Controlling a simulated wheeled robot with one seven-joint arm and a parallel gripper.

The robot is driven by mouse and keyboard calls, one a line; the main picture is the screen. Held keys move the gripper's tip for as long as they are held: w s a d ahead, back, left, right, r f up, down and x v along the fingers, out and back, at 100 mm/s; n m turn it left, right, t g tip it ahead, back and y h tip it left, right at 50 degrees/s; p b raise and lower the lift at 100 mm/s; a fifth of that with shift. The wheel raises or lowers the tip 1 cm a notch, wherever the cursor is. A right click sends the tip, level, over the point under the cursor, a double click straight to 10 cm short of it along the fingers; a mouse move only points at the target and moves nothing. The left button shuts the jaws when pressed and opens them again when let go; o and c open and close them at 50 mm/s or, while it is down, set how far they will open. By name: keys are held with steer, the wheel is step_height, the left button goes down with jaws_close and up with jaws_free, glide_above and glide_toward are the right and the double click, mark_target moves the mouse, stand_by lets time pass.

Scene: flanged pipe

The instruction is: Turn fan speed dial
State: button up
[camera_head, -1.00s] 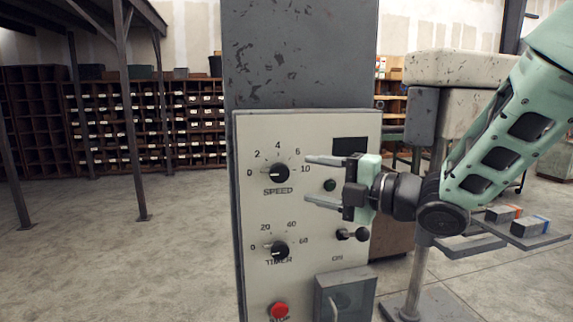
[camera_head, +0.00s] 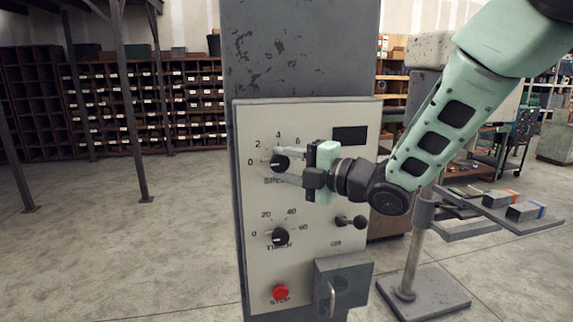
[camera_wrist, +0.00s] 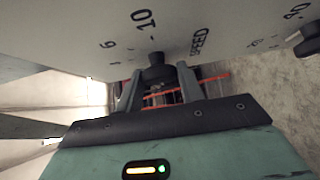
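The black speed dial (camera_head: 280,161) is on the beige panel, with numbers around it and the SPEED label partly hidden by a finger. It also shows in the wrist view (camera_wrist: 157,72). My gripper (camera_head: 284,162) is open, with one finger above and one below the dial in the head view. In the wrist view the fingertips (camera_wrist: 158,82) stand on either side of the knob, with small gaps visible. Whether either finger touches it is hard to tell.
Below are the timer dial (camera_head: 279,237), a red stop button (camera_head: 280,292) and a grey box (camera_head: 343,283) with a handle. A small black lever (camera_head: 352,222) sticks out under my gripper. A stand (camera_head: 490,228) with blocks is at right.

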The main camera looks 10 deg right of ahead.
steer(key=shift+f+b, duration=0.25)
steer(key=shift+b, duration=0.5)
